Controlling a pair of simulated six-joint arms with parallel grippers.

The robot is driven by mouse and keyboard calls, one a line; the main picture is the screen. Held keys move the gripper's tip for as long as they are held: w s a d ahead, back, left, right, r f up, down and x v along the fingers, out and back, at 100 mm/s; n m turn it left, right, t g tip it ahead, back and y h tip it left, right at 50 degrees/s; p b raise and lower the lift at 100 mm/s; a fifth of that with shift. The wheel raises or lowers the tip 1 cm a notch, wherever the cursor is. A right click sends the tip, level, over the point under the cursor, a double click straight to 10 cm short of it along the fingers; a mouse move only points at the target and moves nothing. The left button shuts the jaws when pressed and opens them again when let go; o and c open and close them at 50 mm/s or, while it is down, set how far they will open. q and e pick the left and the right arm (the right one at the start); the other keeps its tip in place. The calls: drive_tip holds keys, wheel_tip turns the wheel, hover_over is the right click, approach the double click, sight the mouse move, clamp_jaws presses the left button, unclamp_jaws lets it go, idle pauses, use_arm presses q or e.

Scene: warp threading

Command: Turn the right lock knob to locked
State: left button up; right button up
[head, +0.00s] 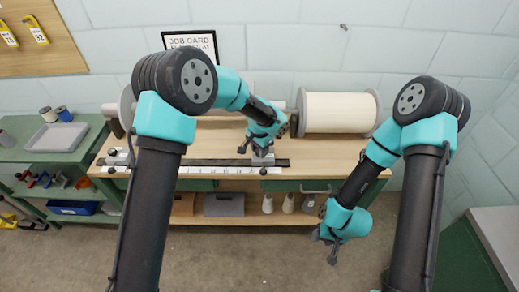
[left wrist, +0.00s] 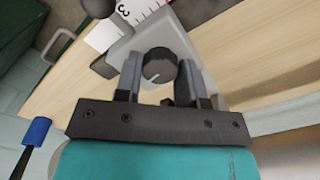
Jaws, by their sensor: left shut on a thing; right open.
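The dark round lock knob (left wrist: 158,66) with a light pointer mark sits on a grey block (left wrist: 158,38) in the left wrist view. My left gripper (left wrist: 159,80) has a finger on each side of the knob and is shut on it. In the head view my left gripper (head: 262,148) is down at the grey block (head: 263,159) on the bench, and hides the knob there. My right gripper (head: 328,240) is open and empty, in front of the bench at the right.
A dark rail (head: 215,162) with a white scale runs along the wooden bench top (head: 325,150). A large white spool (head: 340,112) lies at the back right. A green side bench (head: 30,152) with a grey tray (head: 55,137) stands at the left.

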use_arm(q)
drive_tip(key=shift+m, duration=1)
drive_tip(key=o, duration=0.9)
drive_tip(key=shift+r, duration=0.1)
wheel_tip(320, 180, up, 17)
drive_tip(key=shift+r, duration=0.15)
